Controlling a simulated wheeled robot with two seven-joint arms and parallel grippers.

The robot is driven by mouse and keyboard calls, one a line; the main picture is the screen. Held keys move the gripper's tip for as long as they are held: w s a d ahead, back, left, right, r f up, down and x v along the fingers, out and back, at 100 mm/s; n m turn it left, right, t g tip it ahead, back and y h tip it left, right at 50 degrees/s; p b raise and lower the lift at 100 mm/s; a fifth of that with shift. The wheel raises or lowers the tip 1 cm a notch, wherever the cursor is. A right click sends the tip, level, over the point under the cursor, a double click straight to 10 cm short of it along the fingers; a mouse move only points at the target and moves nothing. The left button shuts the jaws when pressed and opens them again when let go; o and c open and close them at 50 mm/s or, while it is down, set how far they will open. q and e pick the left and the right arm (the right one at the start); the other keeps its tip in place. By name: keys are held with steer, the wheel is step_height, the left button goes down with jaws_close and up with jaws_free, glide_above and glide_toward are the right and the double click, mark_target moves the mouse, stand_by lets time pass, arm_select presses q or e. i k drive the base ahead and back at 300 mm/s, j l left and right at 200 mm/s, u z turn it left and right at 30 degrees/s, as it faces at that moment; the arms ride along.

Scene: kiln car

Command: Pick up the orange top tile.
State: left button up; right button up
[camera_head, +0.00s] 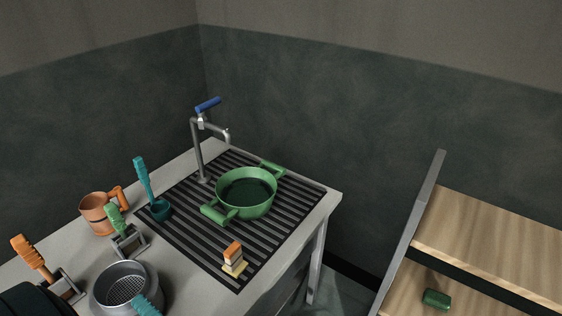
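The orange top tile (234,248) is small and blocky. It lies on top of a small stack at the near end of the dark slatted rack (180,233). Under it are a pale layer and a dark layer, and a wider cream piece (236,269) is at the bottom. The stack is small in the picture, so I cannot tell its exact layers. Neither of my grippers shows in this view. A dark rounded shape at the bottom left corner may be part of my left arm.
A green two-handled pot (246,193) stands on the rack behind the stack, below a tap (199,150). A teal ladle (149,190), an orange mug (97,213) and a grey strainer (125,286) are to the left. A wooden shelf unit (490,240) stands right, across a gap.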

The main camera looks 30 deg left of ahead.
mark_target(234, 265)
steer(key=u, duration=1.15)
